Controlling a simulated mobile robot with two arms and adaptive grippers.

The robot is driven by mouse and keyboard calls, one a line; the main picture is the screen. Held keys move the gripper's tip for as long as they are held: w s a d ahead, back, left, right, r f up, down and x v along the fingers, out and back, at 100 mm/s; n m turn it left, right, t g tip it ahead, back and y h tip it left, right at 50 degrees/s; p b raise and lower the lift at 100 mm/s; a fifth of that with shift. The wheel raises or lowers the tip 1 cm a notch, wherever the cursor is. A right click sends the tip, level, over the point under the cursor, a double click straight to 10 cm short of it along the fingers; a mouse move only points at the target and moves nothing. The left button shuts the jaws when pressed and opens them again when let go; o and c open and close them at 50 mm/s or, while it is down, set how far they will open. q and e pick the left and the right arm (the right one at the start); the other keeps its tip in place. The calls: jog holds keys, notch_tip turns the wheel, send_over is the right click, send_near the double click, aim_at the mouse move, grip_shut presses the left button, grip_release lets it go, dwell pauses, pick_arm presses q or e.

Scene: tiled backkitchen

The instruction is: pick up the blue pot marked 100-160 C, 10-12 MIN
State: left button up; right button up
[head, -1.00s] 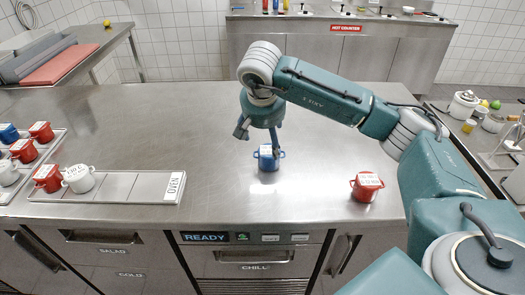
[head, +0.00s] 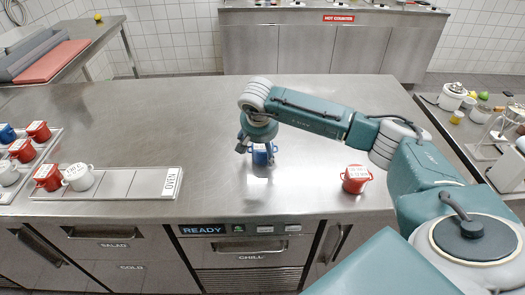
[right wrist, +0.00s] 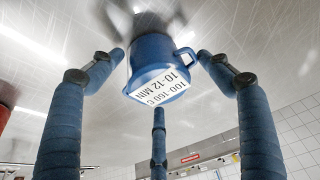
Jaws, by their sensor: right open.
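The blue pot (head: 262,157) stands on the steel counter near the middle of the head view. In the right wrist view its white label reads 100-160 C, 10-12 MIN on the blue pot (right wrist: 157,62). My right gripper (head: 257,149) is over and around it from above, with its fingers spread. In the right wrist view the open fingers of the right gripper (right wrist: 160,72) stand on several sides of the pot, and no firm grip shows. One pot handle points toward the right-hand finger. My left gripper is not in view.
A red pot (head: 356,179) stands to the right near the counter's front edge. The OVEN tray (head: 128,185) lies at left, with a white pot (head: 78,177) and a red pot (head: 47,177) at its left end. The counter's middle and back are clear.

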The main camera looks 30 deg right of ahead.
jog(key=shift+r, duration=0.1)
jog(key=c, duration=1.4)
